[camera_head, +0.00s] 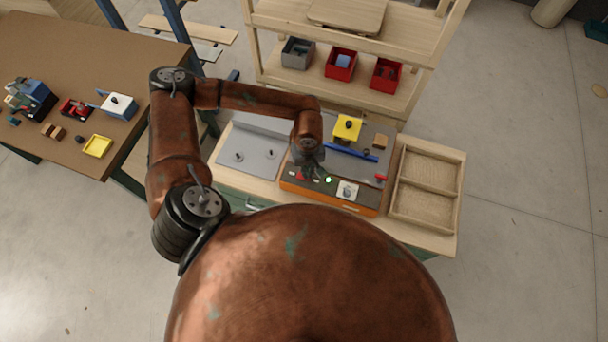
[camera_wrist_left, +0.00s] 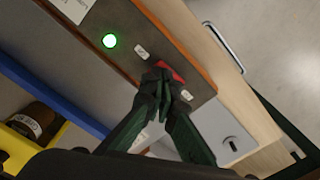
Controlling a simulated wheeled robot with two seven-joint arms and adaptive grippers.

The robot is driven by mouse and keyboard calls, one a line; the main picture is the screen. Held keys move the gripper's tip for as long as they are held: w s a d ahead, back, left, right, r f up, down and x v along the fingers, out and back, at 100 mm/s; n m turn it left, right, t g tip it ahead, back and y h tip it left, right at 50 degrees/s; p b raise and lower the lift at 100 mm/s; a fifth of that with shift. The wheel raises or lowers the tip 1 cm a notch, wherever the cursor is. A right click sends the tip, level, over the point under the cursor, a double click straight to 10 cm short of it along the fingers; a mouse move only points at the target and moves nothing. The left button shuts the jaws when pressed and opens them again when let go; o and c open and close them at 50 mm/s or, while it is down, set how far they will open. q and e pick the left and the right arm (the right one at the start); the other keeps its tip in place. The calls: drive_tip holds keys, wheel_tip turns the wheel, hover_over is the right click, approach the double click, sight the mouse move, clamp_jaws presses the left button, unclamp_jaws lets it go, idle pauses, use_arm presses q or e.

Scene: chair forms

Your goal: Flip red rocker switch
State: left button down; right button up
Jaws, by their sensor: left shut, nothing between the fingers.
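The red rocker switch (camera_head: 301,174) sits on the dark top of an orange-edged control box (camera_head: 332,201) on the workbench. In the left wrist view the switch (camera_wrist_left: 171,70) shows just beyond the fingertips, partly covered by them. My left gripper (camera_head: 313,172) is over the box at the switch. Its fingers (camera_wrist_left: 160,84) are shut with nothing between them; whether they touch the switch I cannot tell. A round green light (camera_wrist_left: 109,41) glows on the box, also visible in the head view (camera_head: 328,180). My right gripper is not in view.
A wooden divided tray (camera_head: 395,190) stands right of the box. A grey plate (camera_head: 250,152) lies to its left. Behind the box are a yellow block (camera_head: 347,127) and a blue bar (camera_head: 352,152). A shelf with bins (camera_head: 340,64) rises behind. A brown table (camera_head: 60,55) stands left.

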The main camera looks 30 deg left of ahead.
use_arm(q)
drive_tip(key=shift+f+b, duration=0.55)
drive_tip(key=shift+f, duration=0.1)
idle(0.3)
drive_tip(key=shift+r+p, duration=0.4)
drive_tip(key=shift+r, duration=0.4)
drive_tip(key=shift+r+p, duration=1.1)
drive_tip(key=shift+r, duration=1.65)
